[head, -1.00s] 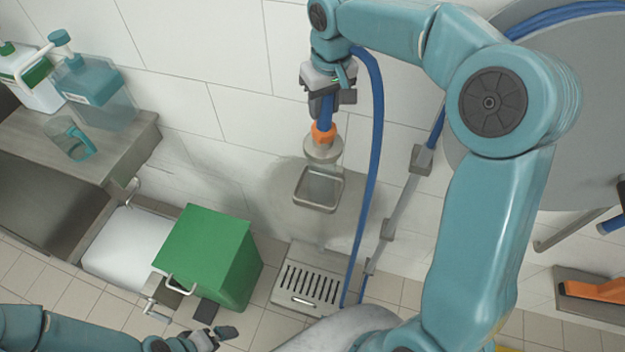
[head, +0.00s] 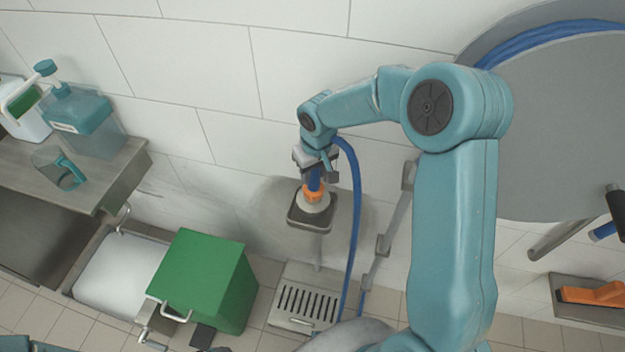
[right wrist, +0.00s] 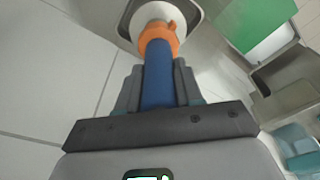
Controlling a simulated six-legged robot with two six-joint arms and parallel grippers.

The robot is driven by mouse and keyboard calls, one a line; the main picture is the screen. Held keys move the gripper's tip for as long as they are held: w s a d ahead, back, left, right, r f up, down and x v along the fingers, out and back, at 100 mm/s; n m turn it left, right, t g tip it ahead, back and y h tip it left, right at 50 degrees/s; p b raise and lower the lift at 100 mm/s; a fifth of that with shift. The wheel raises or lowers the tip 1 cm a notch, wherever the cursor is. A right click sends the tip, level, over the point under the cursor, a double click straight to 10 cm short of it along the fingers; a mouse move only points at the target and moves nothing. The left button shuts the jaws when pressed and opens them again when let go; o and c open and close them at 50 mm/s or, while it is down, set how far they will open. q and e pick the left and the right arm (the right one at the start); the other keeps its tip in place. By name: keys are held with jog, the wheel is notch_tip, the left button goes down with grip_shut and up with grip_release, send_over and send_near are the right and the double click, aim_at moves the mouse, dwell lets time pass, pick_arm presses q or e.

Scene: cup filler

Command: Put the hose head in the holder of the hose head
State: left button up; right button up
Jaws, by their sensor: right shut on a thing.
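The hose head has a pale grey bell (head: 313,206) and an orange collar (head: 314,190) on a blue hose. My right gripper (head: 315,176) is shut on the blue part just above the collar. The hose head hangs bell down, nearly upright. The holder (head: 296,222) is a square grey metal frame on the wall. The bell is at its opening, within the rim as seen from above; I cannot tell whether it rests there. In the right wrist view the bell (right wrist: 150,12) overlaps the holder's opening. Only a sliver of my left gripper shows at the bottom edge.
The blue hose (head: 353,230) loops down right of the holder. A slotted grey box (head: 303,298) sits below, with a green bin (head: 205,275) to its left. A shelf with bottles (head: 85,120) is at left. A large hose reel (head: 560,130) is at right.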

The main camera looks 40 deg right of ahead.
aim_at(313, 182)
notch_tip(313, 182, down, 4)
jog(key=shift+w+a+r, duration=0.1)
jog(key=shift+r, duration=0.05)
jog(key=shift+w+f, duration=0.1)
jog(key=shift+f, duration=0.3)
jog(key=shift+s+r, duration=0.15)
jog(key=shift+s, duration=0.05)
jog(key=o, duration=1)
jog(key=shift+w+f, duration=0.15)
jog(key=shift+f, duration=0.1)
jog(key=shift+o, duration=0.2)
jog(key=shift+r, duration=0.1)
